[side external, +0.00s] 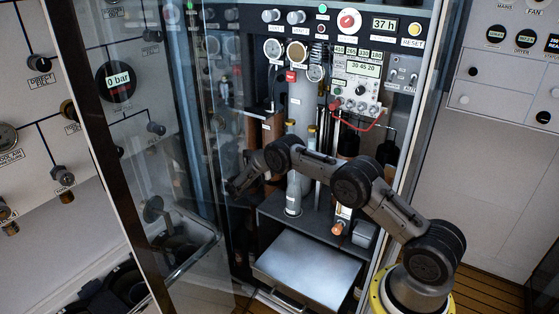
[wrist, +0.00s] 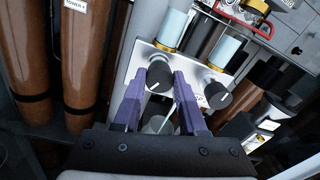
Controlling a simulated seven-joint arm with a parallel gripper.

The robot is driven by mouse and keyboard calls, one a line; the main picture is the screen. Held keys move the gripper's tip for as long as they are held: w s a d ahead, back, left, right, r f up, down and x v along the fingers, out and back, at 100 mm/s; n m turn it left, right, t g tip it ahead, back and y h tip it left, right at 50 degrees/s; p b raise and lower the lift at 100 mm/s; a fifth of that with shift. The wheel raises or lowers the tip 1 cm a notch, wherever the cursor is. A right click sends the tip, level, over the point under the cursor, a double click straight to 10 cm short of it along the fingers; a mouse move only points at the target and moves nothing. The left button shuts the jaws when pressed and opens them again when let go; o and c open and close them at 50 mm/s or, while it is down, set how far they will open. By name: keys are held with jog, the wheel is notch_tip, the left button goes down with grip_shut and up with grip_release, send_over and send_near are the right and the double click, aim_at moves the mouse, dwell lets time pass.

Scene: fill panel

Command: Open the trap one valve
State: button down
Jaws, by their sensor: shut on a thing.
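In the wrist view a pale panel carries two dark round knobs with white pointer lines. The left valve knob (wrist: 159,76) sits between the two purple fingers of my gripper (wrist: 158,80), which are shut on it. The right valve knob (wrist: 217,95) is just outside my right finger. The labels by the knobs are too small or covered to read, so I cannot tell which is trap one. In the side external view my arm reaches into the open cabinet, and the fingertips and knobs cannot be made out.
Brown cylinders (wrist: 85,60) stand left of the valve panel. Two gold-banded clear tubes rise above the knobs. A glass door (side external: 130,150) stands open at the cabinet's left. A metal tray (side external: 305,262) lies low in front. A red hose (side external: 362,127) hangs by the instrument panel.

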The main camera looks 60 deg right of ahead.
jog(key=shift+c, duration=2.4)
grip_release()
jog(key=shift+a, duration=0.1)
notch_tip(320, 180, up, 7)
jog(key=a, duration=0.3)
jog(key=shift+w, duration=0.15)
